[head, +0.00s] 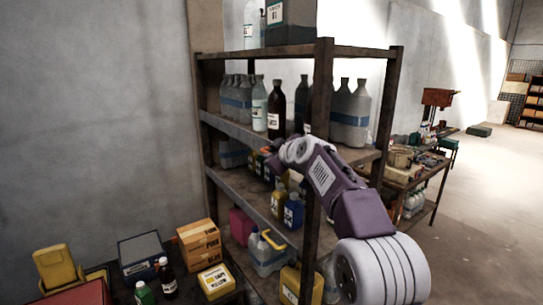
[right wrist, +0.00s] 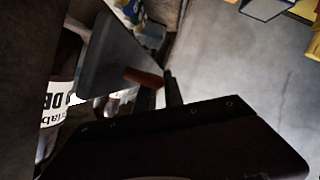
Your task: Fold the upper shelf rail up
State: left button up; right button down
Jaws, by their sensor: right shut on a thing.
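The upper shelf rail (head: 232,128) is a grey strip along the front edge of the middle shelf of the rack in the head view. In the right wrist view a grey flat panel (right wrist: 112,58), which looks like this rail, carries a reddish-orange tab (right wrist: 145,77). My right gripper (head: 272,152) reaches in from the right at the rail's right part and is shut on the rail, near the tab. A dark finger (right wrist: 172,88) shows beside the tab; the exact contact is hidden. I cannot tell the rail's angle. My left gripper is out of view.
Bottles, including a dark brown bottle (head: 276,108), stand on the shelf behind the rail. A lower rail (head: 245,198) fronts the shelf below. A rack post (head: 318,130) stands close to my right arm. Boxes (head: 198,243) and small bottles stand at the lower left.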

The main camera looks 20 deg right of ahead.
jog(key=c, duration=1.7)
grip_release()
jog(key=shift+c, duration=0.2)
jog(key=shift+s+d, duration=0.1)
jog(key=shift+s, duration=0.05)
jog(key=b+v, duration=0.4)
jog(key=v, duration=0.4)
jog(key=shift+s+r, duration=0.15)
jog(key=shift+s, duration=0.25)
